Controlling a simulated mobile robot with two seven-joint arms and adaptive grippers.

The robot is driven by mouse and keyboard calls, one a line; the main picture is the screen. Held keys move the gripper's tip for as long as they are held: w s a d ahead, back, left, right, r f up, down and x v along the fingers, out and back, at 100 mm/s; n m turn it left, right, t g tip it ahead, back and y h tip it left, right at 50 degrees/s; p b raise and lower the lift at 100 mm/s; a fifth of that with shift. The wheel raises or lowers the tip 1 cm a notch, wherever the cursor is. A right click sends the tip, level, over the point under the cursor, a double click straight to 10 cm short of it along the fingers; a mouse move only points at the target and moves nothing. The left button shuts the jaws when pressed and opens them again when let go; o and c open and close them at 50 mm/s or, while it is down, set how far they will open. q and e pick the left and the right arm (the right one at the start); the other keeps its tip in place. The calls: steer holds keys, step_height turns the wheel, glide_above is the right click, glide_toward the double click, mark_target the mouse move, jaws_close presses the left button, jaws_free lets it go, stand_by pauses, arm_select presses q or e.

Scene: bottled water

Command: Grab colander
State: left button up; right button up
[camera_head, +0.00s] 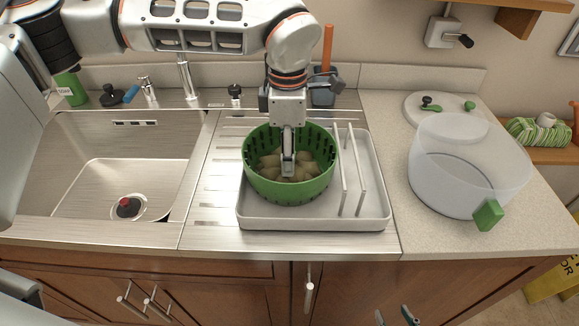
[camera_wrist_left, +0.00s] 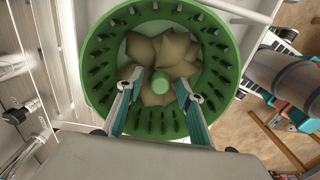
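The colander (camera_head: 262,185) is a round green bowl with slotted sides. It sits upright in a white dish rack, with folded beige leaves and a central green knob (camera_wrist_left: 161,88) inside. The colander (camera_wrist_left: 96,78) also fills the upper middle of the left wrist view. My left gripper (camera_head: 289,165) reaches down inside the colander. In the left wrist view, its two fingers (camera_wrist_left: 158,88) stand apart on either side of the knob, with a visible gap. My right gripper (camera_head: 395,315) shows only its fingertips at the bottom edge of the head view. They are apart with nothing between them.
The white rack (camera_head: 320,220) has upright bars (camera_head: 352,180) right of the colander. A steel sink (camera_head: 120,185) is at left. A large clear bowl (camera_head: 465,170) with a green handle stands on the right counter. A dark holder (camera_head: 324,94) with an orange-handled tool stands behind.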

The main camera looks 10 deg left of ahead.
arm_select(q)
jaws_close()
steer(key=shift+r, duration=0.1)
